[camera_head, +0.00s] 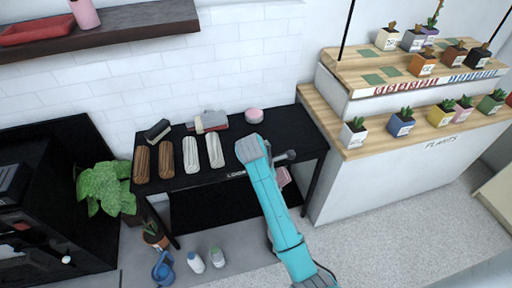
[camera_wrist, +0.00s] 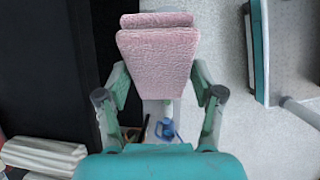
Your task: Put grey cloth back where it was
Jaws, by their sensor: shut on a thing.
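My gripper (camera_wrist: 160,94) is shut on a folded pink cloth (camera_wrist: 158,55), which sits between its two fingers in the wrist view. A bit of this pink cloth (camera_head: 284,178) shows beside my teal arm, at the front edge of the black table (camera_head: 240,170) in the head view. The cloth is off the table top. Two pale grey-white rolled cloths (camera_head: 191,155) lie on the table, left of my arm. A pale ribbed roll (camera_wrist: 42,155) also shows at lower left in the wrist view. No grey cloth is in my gripper.
Two brown rolled cloths (camera_head: 166,160), a dark brush-like block (camera_head: 157,131), a grey and red stack (camera_head: 208,122) and a pink round item (camera_head: 254,115) are on the table. A plant stand (camera_head: 400,165) stands to the right. Bottles (camera_head: 195,262) and a blue can (camera_head: 163,268) are on the floor.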

